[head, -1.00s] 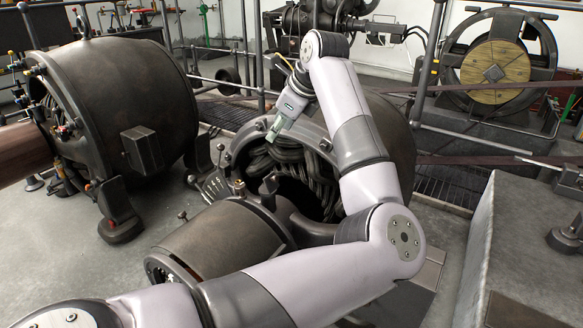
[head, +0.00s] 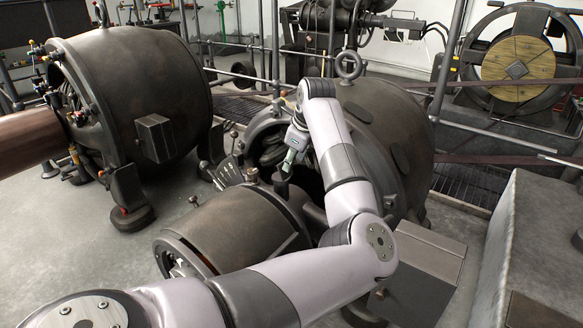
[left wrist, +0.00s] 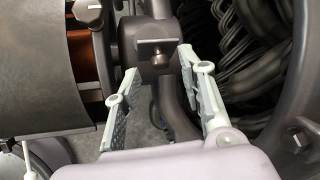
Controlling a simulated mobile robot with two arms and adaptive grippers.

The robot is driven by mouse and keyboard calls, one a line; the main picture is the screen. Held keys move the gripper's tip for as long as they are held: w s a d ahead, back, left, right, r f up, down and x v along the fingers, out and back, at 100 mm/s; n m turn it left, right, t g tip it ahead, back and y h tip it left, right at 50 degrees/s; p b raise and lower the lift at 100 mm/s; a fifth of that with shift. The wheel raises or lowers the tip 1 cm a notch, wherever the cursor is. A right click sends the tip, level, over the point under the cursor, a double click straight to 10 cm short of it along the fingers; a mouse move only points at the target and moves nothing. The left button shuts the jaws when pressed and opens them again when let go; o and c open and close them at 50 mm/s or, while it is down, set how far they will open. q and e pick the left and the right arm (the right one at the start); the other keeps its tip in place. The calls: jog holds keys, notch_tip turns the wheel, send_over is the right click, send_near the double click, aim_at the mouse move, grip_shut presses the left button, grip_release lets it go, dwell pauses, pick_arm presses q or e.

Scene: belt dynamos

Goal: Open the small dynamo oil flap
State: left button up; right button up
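The small dynamo (head: 235,228) has a dark curved cover in the lower middle of the head view. Behind it is a bearing housing with a small upright fitting (head: 281,186). In the left wrist view a dark block with a small plate and short stem (left wrist: 156,50) appears to be the oil flap; I cannot tell whether it is open. My left gripper (head: 288,165) is just above this fitting. In the left wrist view its two pale green fingers (left wrist: 160,64) are apart and empty, on either side below the plate, with no clear contact. My right gripper is not in view.
A large dark dynamo (head: 125,95) stands at the left. Thick coiled windings (left wrist: 258,35) lie close right of the left gripper. A ring-topped casing (head: 395,125) stands behind my arm. A grey block (head: 520,235) is at the right. Open floor (head: 80,245) lies left.

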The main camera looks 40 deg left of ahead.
pick_arm(q)
jog(key=shift+x, duration=1.15)
jog(key=shift+c, duration=0.4)
grip_shut()
